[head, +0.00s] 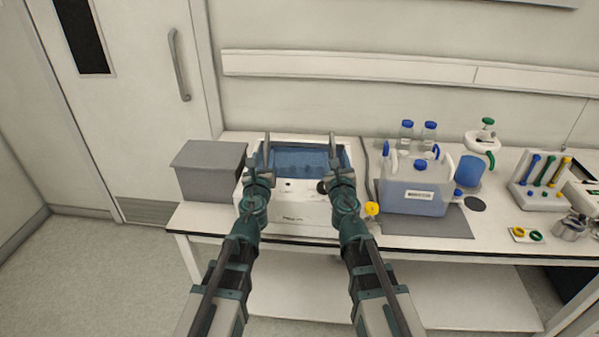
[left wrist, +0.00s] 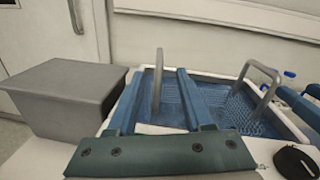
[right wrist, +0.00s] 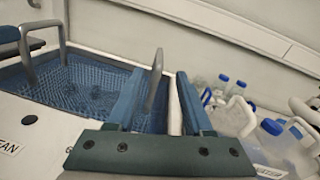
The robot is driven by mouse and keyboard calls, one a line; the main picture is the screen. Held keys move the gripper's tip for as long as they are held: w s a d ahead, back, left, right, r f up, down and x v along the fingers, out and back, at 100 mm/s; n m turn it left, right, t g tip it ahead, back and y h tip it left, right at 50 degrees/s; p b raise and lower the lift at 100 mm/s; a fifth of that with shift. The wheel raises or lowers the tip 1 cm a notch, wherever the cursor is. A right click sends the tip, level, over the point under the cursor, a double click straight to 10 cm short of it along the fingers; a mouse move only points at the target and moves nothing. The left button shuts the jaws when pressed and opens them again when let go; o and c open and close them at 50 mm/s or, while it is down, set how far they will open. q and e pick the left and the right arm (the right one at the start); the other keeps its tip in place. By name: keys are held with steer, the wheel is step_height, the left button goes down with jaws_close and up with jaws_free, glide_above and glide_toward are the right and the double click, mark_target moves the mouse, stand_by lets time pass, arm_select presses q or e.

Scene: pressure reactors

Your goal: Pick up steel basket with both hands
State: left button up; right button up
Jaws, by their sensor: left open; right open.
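The steel basket (head: 300,160) is a wire-mesh basket sitting in the blue-looking well of a white bath unit (head: 300,215). It has two upright grey loop handles, one at each side. My left gripper (head: 261,175) is open at the left handle; in the left wrist view that handle (left wrist: 157,85) stands between the spread fingers. My right gripper (head: 340,178) is open at the right handle; in the right wrist view that handle (right wrist: 155,82) shows between the fingers. I cannot tell whether either finger touches a handle. The fingers and wrists partly hide the basket and the bath front.
A grey box (head: 208,170) stands just left of the bath. The wall is close behind the bench.

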mark_target(266, 136)
arm_select(q)
steer(key=w, duration=1.1)
steer(key=shift+w, duration=0.15)
arm_select(e)
steer(key=w, duration=1.1)
steer(key=shift+w, duration=0.15)
arm_select(q)
steer(key=shift+c, duration=0.3)
arm_select(e)
steer(key=shift+c, duration=0.3)
arm_select(q)
jaws_close()
arm_select(e)
jaws_close()
